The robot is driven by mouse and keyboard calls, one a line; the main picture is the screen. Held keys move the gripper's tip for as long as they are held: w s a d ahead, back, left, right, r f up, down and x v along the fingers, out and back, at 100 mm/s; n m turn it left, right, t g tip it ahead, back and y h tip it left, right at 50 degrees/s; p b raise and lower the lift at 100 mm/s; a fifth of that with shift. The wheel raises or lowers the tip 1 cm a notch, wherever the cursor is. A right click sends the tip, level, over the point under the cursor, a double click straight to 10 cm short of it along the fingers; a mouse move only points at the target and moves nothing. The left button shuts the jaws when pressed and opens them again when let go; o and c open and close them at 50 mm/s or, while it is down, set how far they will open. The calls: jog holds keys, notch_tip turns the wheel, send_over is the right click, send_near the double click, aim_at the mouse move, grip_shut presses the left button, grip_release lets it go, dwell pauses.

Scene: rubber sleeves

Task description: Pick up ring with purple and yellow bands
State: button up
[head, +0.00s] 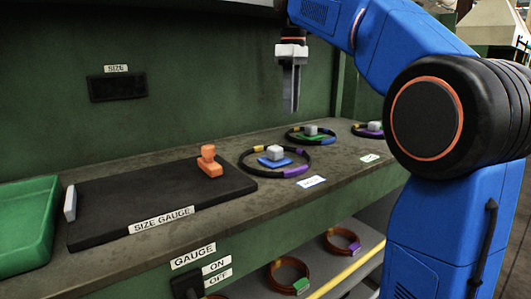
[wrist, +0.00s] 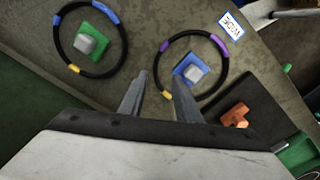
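A black ring with purple and yellow bands (head: 295,171) lies on the bench around a blue base with a pale block (head: 275,153). In the wrist view the ring (wrist: 218,42) shows two purple bands and a yellow one, around the blue base (wrist: 192,72). My gripper (head: 290,107) hangs above the bench, fingers down, clear of the ring. In the wrist view my gripper (wrist: 160,77) is open and empty, its fingers apart beside the ring's yellow-band side.
A similar ring with blue and yellow bands (head: 327,141) surrounds a green base. A farther ring (head: 357,131) is partly hidden by my arm. A dark size gauge plate (head: 120,205) holds an orange piece (head: 209,163). A green bin (head: 25,225) stands left. Brown rings (head: 288,275) lie on the lower shelf.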

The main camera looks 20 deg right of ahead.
jog(key=f, duration=0.4)
jog(key=w+f, duration=0.1)
jog(key=f, duration=0.6)
jog(key=shift+w+a+f, duration=0.15)
jog(key=shift+w+f, duration=0.15)
grip_shut()
